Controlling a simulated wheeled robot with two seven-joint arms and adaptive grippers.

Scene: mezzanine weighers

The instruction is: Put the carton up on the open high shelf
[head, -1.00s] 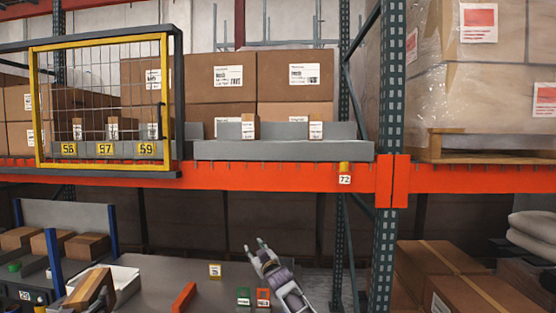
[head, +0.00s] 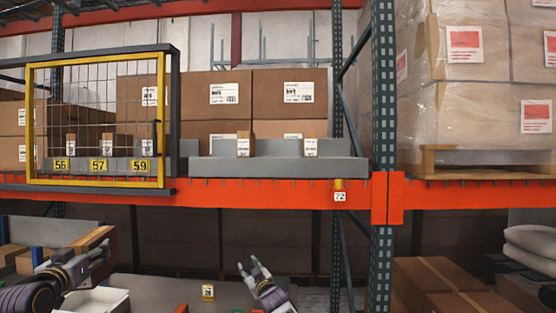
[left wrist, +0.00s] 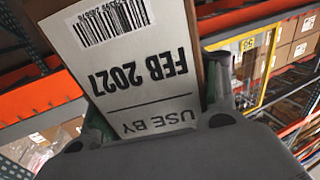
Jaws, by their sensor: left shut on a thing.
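The carton (head: 96,238) is a brown box at the lower left of the head view. My left gripper (head: 98,254) is shut on it and holds it raised, below the orange beam. In the left wrist view the carton's white label (left wrist: 135,60) fills the middle, with a barcode and "USE BY FEB 2027". The open high shelf (head: 280,168) is a grey ledge on the beam, right of the mesh gate. Two small cartons stand on it, one left (head: 245,145) and one right (head: 311,147). My right gripper (head: 249,267) is open and empty below the beam.
A yellow-framed mesh gate (head: 163,120) covers the bay with tags 56, 57 and 59. The orange beam (head: 270,193) carries tag 72 (head: 340,197). A rack post (head: 383,120) stands right of the ledge. Large cartons (head: 290,100) stand behind it. The ledge is bare between the small cartons.

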